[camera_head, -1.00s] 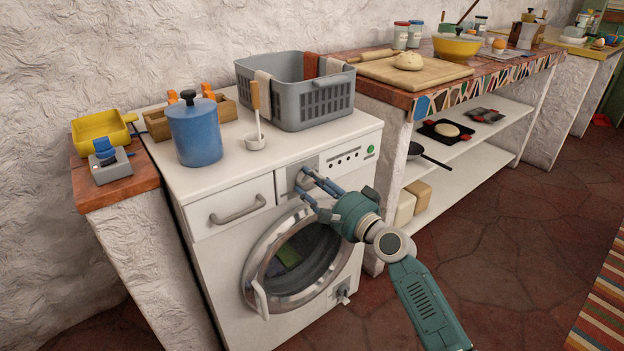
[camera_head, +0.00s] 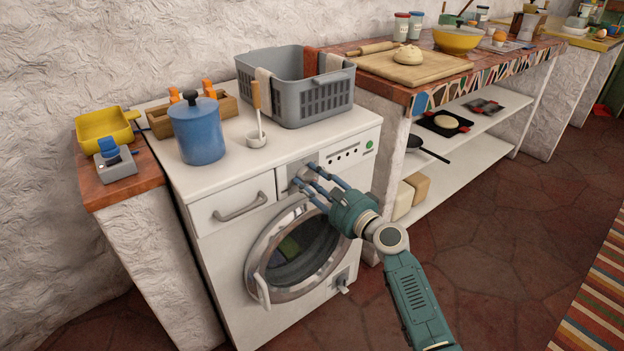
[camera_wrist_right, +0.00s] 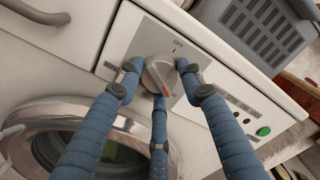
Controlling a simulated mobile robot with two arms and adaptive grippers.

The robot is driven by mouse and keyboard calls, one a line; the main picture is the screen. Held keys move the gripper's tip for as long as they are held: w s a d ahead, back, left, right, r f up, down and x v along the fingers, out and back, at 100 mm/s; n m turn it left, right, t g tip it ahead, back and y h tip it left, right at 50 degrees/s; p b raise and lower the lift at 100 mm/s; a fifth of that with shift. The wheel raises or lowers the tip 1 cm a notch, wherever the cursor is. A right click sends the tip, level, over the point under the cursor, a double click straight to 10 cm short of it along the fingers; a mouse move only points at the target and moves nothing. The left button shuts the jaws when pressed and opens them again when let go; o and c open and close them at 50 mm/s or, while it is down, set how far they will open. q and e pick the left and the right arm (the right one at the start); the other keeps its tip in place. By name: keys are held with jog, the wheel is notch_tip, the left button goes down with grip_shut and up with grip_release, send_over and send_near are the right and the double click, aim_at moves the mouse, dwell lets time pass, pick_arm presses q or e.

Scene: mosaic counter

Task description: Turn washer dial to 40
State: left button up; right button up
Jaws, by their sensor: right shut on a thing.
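The white washer (camera_head: 220,250) stands against the wall with its round glass door (camera_head: 292,250) shut. Its grey dial (camera_wrist_right: 159,75) shows in the right wrist view on a light panel marked OFF above it. A red mark on the dial points to the lower right in that view. My right gripper (camera_head: 306,178) is at the panel, and its blue fingers (camera_wrist_right: 158,82) are closed around the dial. In the head view the fingers mostly hide the dial. A 40 mark cannot be made out. My left gripper is not in view.
A grey basket (camera_head: 295,95), a blue canister (camera_head: 195,130) and a ladle (camera_head: 256,135) stand on the washer top. A drawer handle (camera_head: 240,208) is left of the dial. A tiled counter (camera_head: 430,90) with shelves is at the right.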

jog(key=shift+f, duration=0.1)
jog(key=o, duration=1.2)
jog(key=v, duration=1.2)
jog(key=shift+s+a, duration=0.1)
